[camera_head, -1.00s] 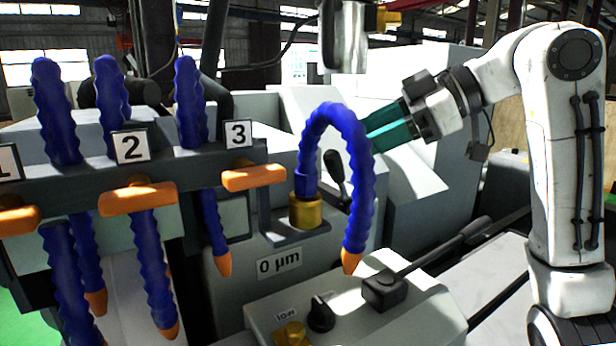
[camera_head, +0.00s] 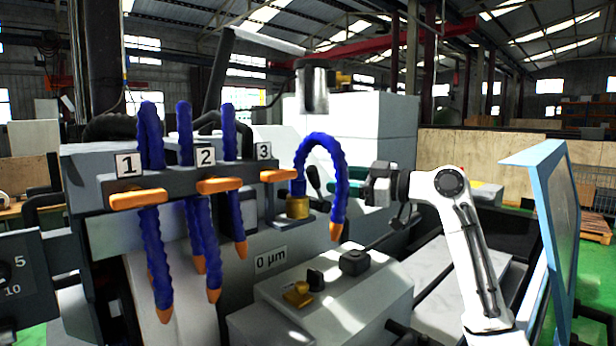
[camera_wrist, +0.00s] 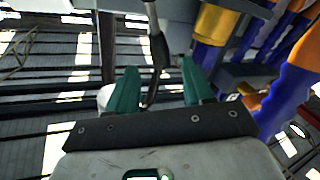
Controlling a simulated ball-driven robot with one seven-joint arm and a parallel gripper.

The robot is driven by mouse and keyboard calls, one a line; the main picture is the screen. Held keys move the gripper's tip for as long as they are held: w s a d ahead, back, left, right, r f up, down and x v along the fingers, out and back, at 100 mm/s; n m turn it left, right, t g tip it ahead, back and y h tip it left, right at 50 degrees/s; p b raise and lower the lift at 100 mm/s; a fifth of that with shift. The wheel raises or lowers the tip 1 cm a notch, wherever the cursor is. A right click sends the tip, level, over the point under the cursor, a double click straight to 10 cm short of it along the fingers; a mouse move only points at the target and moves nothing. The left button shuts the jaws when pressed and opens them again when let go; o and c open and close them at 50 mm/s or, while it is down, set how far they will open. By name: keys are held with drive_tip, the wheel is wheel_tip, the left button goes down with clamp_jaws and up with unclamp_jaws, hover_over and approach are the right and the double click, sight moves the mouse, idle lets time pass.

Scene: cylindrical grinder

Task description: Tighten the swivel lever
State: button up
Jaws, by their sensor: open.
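The swivel lever, a black handle (camera_head: 314,178), stands on the grinder behind the arched blue coolant hose in the head view. In the wrist view, a black lever (camera_wrist: 157,50) with a rounded end shows in the gap between my teal fingers. My gripper (camera_wrist: 160,85) is open. In the head view, my gripper (camera_head: 342,188) reaches in from the right at about the lever's height, its fingertips partly hidden behind the hose. I cannot tell whether either finger touches the lever.
The arched blue hose (camera_head: 318,140) on a brass fitting (camera_head: 298,207) stands close to my fingers. Several more hoses with orange valve handles (camera_head: 220,185) are to the left. A black lever block (camera_head: 354,262) sits on the grey box below. A blue-framed panel (camera_head: 548,240) stands right.

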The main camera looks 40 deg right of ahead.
sight(313, 177)
drive_tip(key=p+x, duration=0.2)
drive_tip(key=x, duration=0.5)
drive_tip(key=shift+w+a, duration=0.15)
drive_tip(key=shift+w, duration=0.15)
clamp_jaws()
